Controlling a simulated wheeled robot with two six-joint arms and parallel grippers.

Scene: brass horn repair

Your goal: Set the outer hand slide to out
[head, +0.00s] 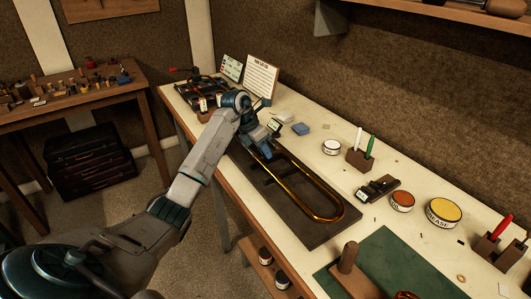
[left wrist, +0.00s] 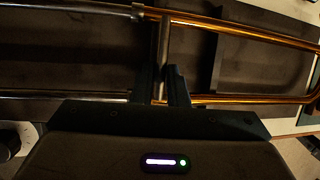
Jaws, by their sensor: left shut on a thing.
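The outer hand slide (head: 325,187) is a long brass U of two parallel tubes, with its bow toward the front right of the bench. It lies over a dark board (head: 313,236). My left gripper (head: 264,152) is at the slide's far end. In the left wrist view, my left gripper's fingers (left wrist: 164,82) are shut on the slide's cross brace (left wrist: 165,42), one on each side of it. Brass tubing (left wrist: 240,28) runs right from there, and a greyish tube (left wrist: 65,7) runs left. My right gripper is out of view.
A small dark device (head: 377,188) and grease tins (head: 443,212) stand to the right. A green mat (head: 385,262) lies in front.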

